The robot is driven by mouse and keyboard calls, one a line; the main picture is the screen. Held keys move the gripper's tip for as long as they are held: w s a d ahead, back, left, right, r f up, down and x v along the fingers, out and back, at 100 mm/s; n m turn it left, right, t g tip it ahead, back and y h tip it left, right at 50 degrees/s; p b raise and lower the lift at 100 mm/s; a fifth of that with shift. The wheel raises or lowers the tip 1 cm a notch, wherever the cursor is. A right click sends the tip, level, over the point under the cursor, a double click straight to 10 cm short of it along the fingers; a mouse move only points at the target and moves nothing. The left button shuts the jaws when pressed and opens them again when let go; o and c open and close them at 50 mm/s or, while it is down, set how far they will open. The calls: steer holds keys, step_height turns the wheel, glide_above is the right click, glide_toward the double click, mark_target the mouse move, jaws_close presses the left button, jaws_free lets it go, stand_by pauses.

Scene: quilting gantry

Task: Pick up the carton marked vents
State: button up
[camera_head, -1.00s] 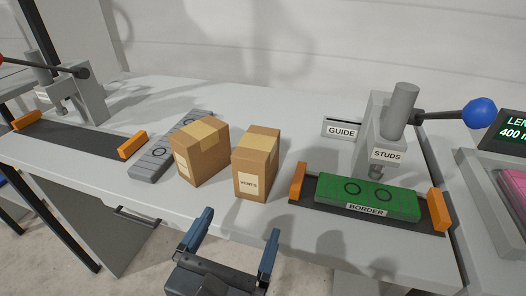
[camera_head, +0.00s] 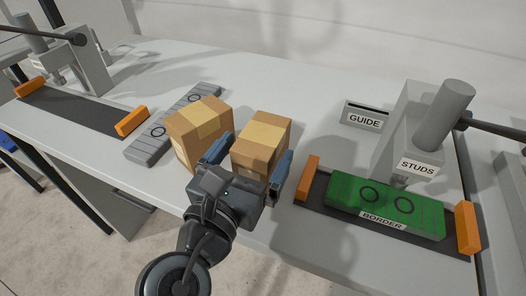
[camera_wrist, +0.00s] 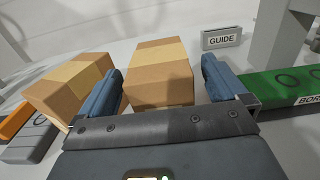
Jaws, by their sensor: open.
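The carton marked vents (camera_head: 262,141) is a brown box with a tan tape strip, standing on the grey table. Its label showed a second ago and is now hidden behind my gripper. My gripper (camera_head: 252,160) is open, with one blue finger on each side of the carton's near part. In the wrist view, the carton (camera_wrist: 158,78) stands ahead between the two fingers of my gripper (camera_wrist: 160,82). Whether the fingers touch it I cannot tell. A second brown carton (camera_head: 199,126) stands close on the left, with my left finger at the narrow space between them.
A grey block with rings (camera_head: 150,145) lies left of the cartons. A green block marked border (camera_head: 385,205) lies on a dark strip between orange stops (camera_head: 307,178) at right. A press marked studs (camera_head: 417,165) and a guide sign (camera_head: 364,118) stand behind it.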

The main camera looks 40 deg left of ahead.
steer(key=shift+x, duration=1.35)
steer(key=shift+f, duration=0.1)
steer(key=shift+c, duration=0.3)
steer(key=c, duration=1.2)
